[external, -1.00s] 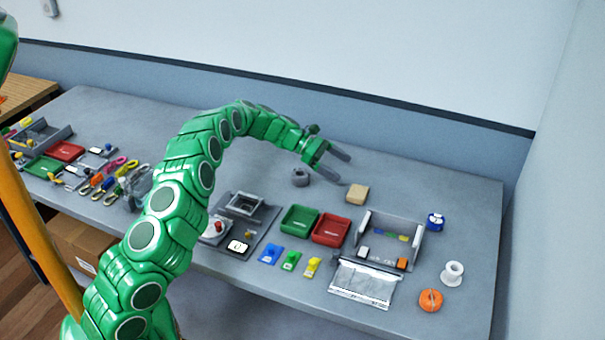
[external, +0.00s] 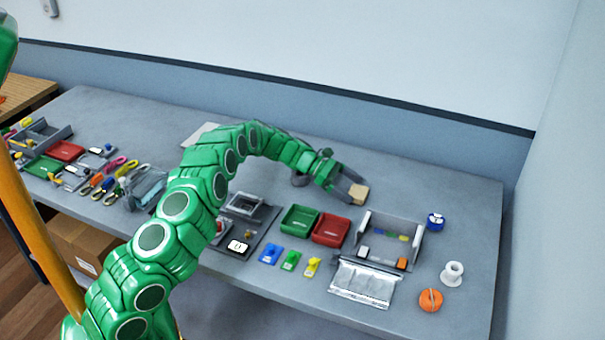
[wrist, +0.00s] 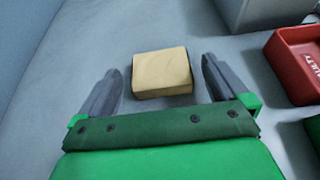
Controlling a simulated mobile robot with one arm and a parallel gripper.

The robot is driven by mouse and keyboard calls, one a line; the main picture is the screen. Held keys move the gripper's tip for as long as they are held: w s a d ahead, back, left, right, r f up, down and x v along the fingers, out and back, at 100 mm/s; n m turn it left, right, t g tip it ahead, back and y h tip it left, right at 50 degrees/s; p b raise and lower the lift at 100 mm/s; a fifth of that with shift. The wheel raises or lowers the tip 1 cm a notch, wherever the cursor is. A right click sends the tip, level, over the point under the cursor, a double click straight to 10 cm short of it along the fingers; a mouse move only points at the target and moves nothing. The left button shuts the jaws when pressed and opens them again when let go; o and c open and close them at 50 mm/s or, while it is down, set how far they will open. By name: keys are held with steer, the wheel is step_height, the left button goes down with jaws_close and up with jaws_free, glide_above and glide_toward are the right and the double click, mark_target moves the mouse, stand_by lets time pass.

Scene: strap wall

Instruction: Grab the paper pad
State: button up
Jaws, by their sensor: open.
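The paper pad looks like a small tan block (external: 359,193) lying on the grey table, behind the red tray. In the wrist view the tan block (wrist: 162,73) lies between and slightly beyond the two grey fingers, with a gap on each side. My gripper (external: 352,190) is open with its fingertips at the block, and it also shows open in the wrist view (wrist: 160,85). The fingers appear apart from the block. Their exact height above the table is hard to tell.
A red tray (external: 331,230) and a green tray (external: 299,220) stand in front of the block. A grey open holder (external: 408,233) is to the right. The table's back right is clear.

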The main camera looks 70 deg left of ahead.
mark_target(359, 193)
steer(key=x, duration=0.2)
steer(key=shift+w+d+f, duration=0.15)
steer(key=shift+w+d, duration=0.05)
steer(key=c, duration=0.8)
